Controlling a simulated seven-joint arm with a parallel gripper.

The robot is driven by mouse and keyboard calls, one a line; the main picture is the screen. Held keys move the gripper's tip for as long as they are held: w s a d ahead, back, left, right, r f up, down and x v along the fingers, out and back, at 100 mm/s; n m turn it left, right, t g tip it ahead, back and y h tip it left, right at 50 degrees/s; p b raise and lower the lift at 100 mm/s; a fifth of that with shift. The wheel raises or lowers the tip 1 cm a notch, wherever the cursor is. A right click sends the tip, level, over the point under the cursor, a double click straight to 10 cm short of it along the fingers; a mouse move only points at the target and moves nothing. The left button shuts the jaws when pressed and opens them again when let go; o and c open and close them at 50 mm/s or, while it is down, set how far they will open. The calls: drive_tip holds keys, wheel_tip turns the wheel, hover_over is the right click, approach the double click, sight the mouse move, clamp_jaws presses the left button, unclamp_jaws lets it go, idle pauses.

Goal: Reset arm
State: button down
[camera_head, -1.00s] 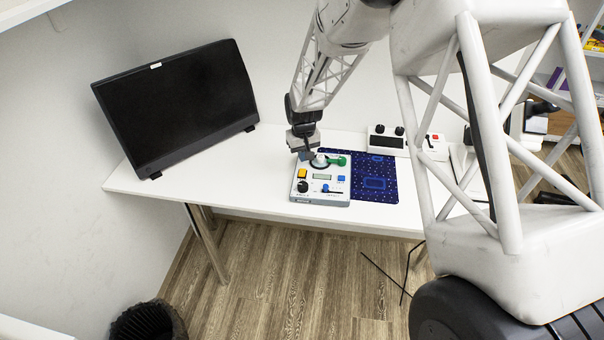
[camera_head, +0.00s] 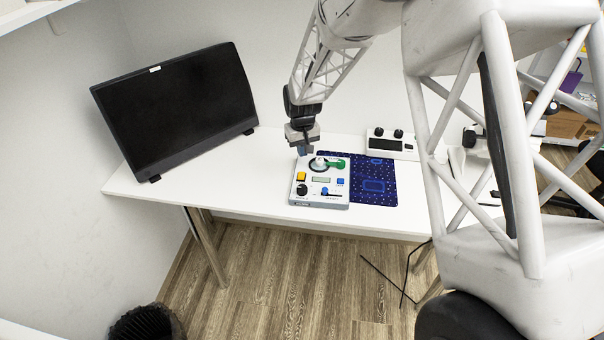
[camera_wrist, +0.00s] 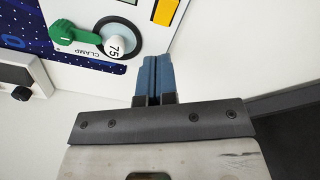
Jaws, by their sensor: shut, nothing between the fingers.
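My gripper (camera_head: 303,150) hangs over the back left edge of a light control box in the head view. Its two blue fingers are closed together with nothing between them, as the wrist view (camera_wrist: 152,68) also shows. The control box (camera_head: 311,191) lies on the table, with a yellow button, black knob, small display and blue controls. In the wrist view the fingertips are apart from the knob.
A black monitor (camera_head: 176,110) stands at the left of the white table (camera_head: 235,175). A dark blue patterned mat (camera_head: 376,188) lies right of the box. A white device with black knobs (camera_head: 391,145) stands behind it. A black bin (camera_head: 146,324) is on the floor.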

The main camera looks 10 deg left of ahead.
drive_tip(key=s+d+r+m+t, duration=0.1)
drive_tip(key=s+d+r+m, duration=0.2)
drive_tip(key=s+d+r, duration=1.5)
drive_tip(key=s+d+r+m, duration=0.1)
drive_tip(key=s+d+r, duration=0.1)
drive_tip(key=s+d, duration=0.2)
drive_tip(key=s+d+r+m+t, duration=0.1)
drive_tip(key=s+d+r, duration=0.2)
drive_tip(key=s, duration=0.8)
drive_tip(key=s+d+r+m, duration=0.1)
drive_tip(key=s+d+r, duration=0.1)
drive_tip(key=s+d, duration=0.3)
drive_tip(key=shift+s+d+r+t, duration=0.15)
drive_tip(key=shift+s+d+t, duration=0.15)
drive_tip(key=shift+s, duration=1.2)
drive_tip(key=c, duration=1.8)
unclamp_jaws()
